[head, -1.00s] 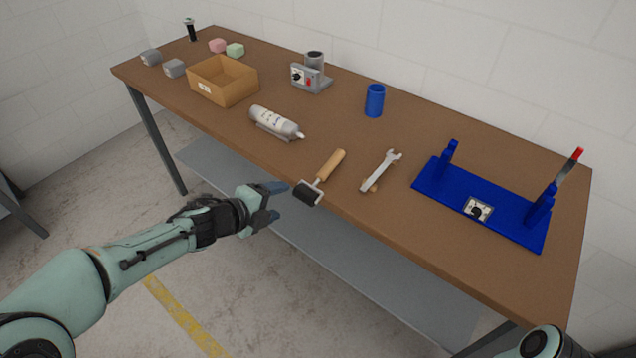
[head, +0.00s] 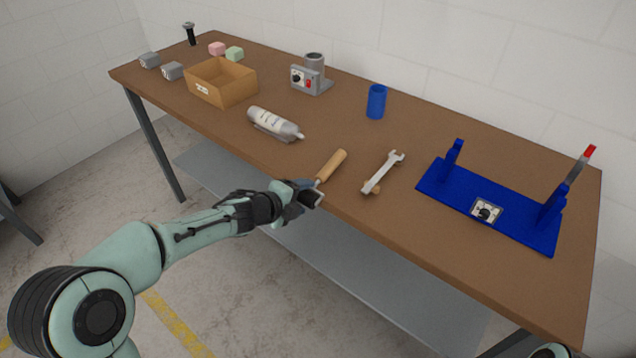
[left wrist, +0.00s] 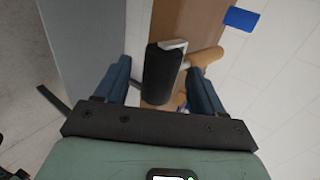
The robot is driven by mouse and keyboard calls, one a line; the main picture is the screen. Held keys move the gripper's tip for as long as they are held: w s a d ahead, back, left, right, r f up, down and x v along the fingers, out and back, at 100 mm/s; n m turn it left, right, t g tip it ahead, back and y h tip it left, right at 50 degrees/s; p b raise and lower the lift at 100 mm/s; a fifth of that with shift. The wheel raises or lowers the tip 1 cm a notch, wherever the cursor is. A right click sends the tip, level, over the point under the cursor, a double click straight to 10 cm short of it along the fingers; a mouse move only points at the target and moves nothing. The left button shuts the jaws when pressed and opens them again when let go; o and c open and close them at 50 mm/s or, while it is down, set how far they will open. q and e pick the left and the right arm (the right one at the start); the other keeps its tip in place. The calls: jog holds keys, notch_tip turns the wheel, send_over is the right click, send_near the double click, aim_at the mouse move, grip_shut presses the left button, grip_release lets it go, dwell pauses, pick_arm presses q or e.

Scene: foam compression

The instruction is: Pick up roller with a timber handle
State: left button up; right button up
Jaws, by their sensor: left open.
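The roller lies on the brown table near its front edge, with its timber handle (head: 331,165) pointing back and to the right. In the head view its dark cylinder is mostly hidden by my left gripper (head: 304,189). In the left wrist view the black roller cylinder (left wrist: 162,76) stands between the two blue fingers of my left gripper (left wrist: 163,84), with its metal frame and tan handle (left wrist: 205,58) to the right. The fingers are open and spread apart on either side of the cylinder. My right gripper is out of view.
Behind are a blue cup (head: 376,102), a grey device (head: 312,76) and a cardboard box (head: 221,82). A blue stand (head: 488,205) is at the right.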

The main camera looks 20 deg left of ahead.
pick_arm(q)
jog(key=shift+c, duration=0.3)
grip_shut()
jog(key=shift+r, duration=0.1)
